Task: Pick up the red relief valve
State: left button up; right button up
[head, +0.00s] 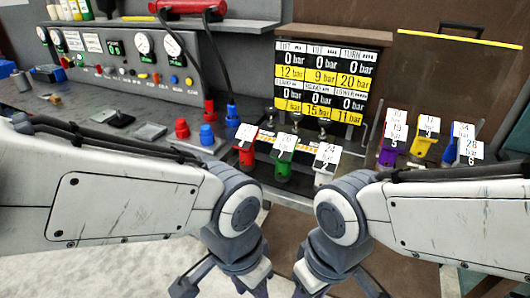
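A red relief valve (245,155) with a white tag stands at the left end of a short row on the dark bench, in the middle of the head view. A green valve (284,166) and a white valve (324,172) with tags stand to its right. My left gripper (225,288) hangs at the bottom edge, nearer to me than the red valve and apart from it. My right gripper (340,288) hangs to its right, also clear of the valves. Both grippers' fingertips are cut off by the frame, so their opening is unclear. I see nothing held.
A pressure board (324,78) stands behind the row. Purple (388,155), yellow (421,146) and blue (450,152) tagged valves stand at right. A gauge console (130,65) is at left, with red (182,128) and blue (207,134) caps in front. Hoses hang nearby.

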aim_at(245, 138)
jog(key=z, duration=0.4)
jog(key=i, duration=0.9)
jog(key=u, duration=0.35)
